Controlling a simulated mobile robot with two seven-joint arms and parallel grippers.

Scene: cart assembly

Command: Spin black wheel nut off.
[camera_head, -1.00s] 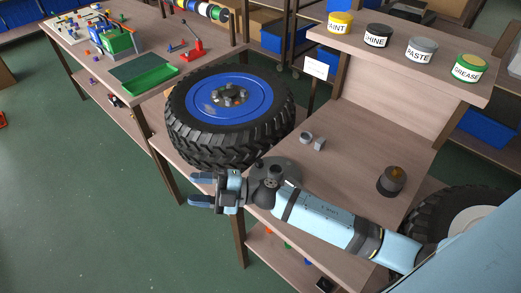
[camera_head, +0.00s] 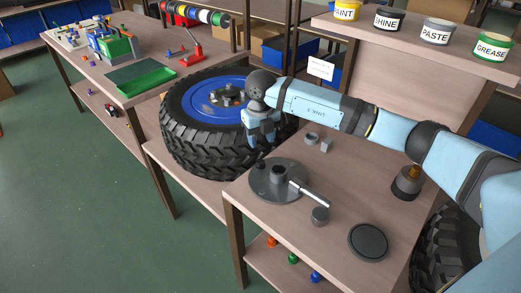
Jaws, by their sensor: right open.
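The big black tyre with a blue rim (camera_head: 200,100) lies flat on the bench. At its hub (camera_head: 228,94) sit several small nuts and studs, some dark, some orange-brown; I cannot tell which is the black wheel nut. My right gripper (camera_head: 262,143) points down at the tyre's right edge, near the bench, its fingers apart with nothing seen between them. It is to the right of the hub, and my wrist partly covers the rim's right side. My left gripper is out of view.
A dark round base with a post and light handle (camera_head: 268,187) stands on the right bench. Labelled tins line the shelf above.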

